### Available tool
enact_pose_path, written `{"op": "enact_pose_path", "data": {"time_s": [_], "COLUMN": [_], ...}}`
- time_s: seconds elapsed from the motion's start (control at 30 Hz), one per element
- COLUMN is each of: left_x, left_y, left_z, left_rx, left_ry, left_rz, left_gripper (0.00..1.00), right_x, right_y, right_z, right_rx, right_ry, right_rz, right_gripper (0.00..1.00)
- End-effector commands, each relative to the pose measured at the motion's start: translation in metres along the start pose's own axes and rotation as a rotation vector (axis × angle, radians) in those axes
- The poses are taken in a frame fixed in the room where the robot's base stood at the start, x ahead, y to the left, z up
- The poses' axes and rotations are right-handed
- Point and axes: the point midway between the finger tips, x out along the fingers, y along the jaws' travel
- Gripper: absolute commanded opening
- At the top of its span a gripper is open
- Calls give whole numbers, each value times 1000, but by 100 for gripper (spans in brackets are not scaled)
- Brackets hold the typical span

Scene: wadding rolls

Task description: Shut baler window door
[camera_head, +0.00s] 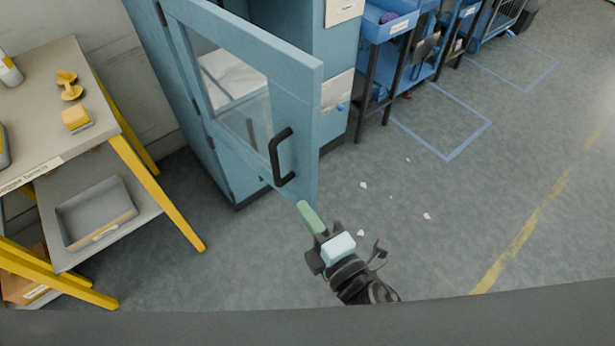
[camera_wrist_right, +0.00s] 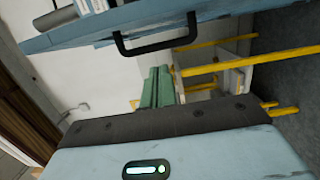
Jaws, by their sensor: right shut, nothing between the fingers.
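The blue baler window door (camera_head: 298,110) stands open, swung out from the blue baler cabinet (camera_head: 337,45). It has a glass pane (camera_head: 230,85) and a black bar handle (camera_head: 281,158). My right gripper (camera_head: 309,215) is shut and empty, its green fingers close to the door's lower free corner, below the handle. I cannot tell if they touch the door. In the right wrist view the door (camera_wrist_right: 200,17) and handle (camera_wrist_right: 157,45) cross the top, with the shut green fingers (camera_wrist_right: 157,88) below them. My left gripper is not in view.
A workbench with yellow legs (camera_head: 155,190) stands at left, with a grey tray (camera_head: 95,212) on its lower shelf. Blue shelving (camera_head: 400,65) stands beyond the cabinet. Small white scraps (camera_head: 427,216) lie on the floor, which is otherwise open at right.

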Motion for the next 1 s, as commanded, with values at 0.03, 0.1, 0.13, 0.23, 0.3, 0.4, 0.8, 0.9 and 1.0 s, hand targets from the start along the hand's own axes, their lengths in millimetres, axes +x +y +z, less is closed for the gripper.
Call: {"op": "enact_pose_path", "data": {"time_s": [0.03, 0.1, 0.13, 0.23, 0.3, 0.4, 0.8, 0.9, 1.0], "left_x": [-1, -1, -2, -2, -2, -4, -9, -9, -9], "left_y": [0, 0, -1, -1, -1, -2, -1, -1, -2], "left_z": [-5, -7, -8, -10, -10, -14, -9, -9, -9], "left_rx": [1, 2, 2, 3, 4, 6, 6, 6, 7], "left_ry": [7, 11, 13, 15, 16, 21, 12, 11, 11], "left_rz": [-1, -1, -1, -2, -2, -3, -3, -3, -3], "left_gripper": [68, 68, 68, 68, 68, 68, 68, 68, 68], "right_x": [12, 25, 30, 49, 61, 63, 68, 68, 68], "right_y": [4, 3, 3, 2, 2, 2, 0, 0, 0], "right_z": [0, 0, 0, 0, 0, 16, 39, 39, 39], "right_rx": [-3, -2, -2, 0, 1, -5, 2, 2, 2], "right_ry": [0, 0, 0, 0, 0, -1, 0, 0, 0], "right_rz": [6, 4, 4, 3, 3, 0, -1, -1, -1], "right_gripper": [0, 0, 0, 0, 0, 0, 0, 0, 0]}}
